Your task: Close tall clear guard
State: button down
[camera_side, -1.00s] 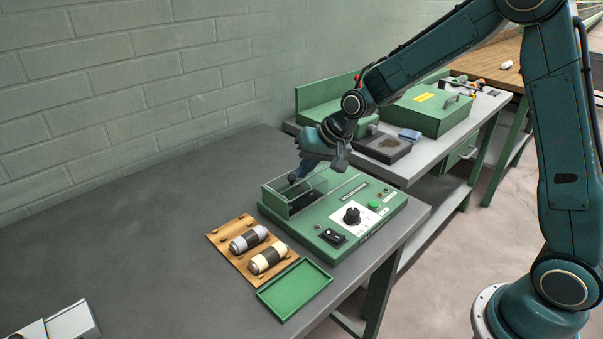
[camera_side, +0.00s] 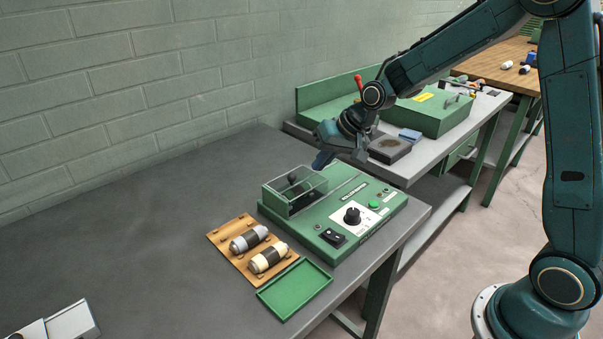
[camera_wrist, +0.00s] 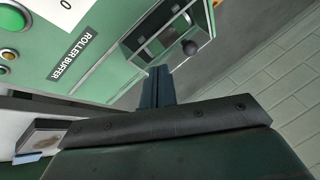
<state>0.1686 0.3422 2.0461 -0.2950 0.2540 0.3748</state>
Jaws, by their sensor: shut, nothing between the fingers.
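The clear guard (camera_side: 310,184) is a see-through box over the dark bay at the back left of a green machine (camera_side: 335,215). In the side view its top looks roughly level and its panes stand around the bay. A dark round knob (camera_side: 292,179) shows at the guard; it also shows in the wrist view (camera_wrist: 190,47). My gripper (camera_side: 320,164) is shut and empty, just behind and above the guard's back right corner. In the wrist view my shut fingers (camera_wrist: 157,84) point toward the guard (camera_wrist: 172,28) and look apart from it.
The machine carries a black dial (camera_side: 352,215), a green button (camera_side: 374,205) and a black switch (camera_side: 333,236). A wooden rack (camera_side: 228,257) with two rollers and a green tray (camera_side: 295,289) lie in front. A green case (camera_side: 432,112) stands behind.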

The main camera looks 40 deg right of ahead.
jog(key=v, duration=1)
jog(key=s+a+r+n+h, duration=0.1)
jog(key=s+r+n, duration=0.1)
jog(key=s, duration=1)
jog(key=s+a+r+n+h, duration=0.1)
jog(key=s+r+n, duration=0.1)
jog(key=s, duration=1.1)
jog(key=shift+a+n, duration=0.3)
jog(key=shift+a, duration=0.05)
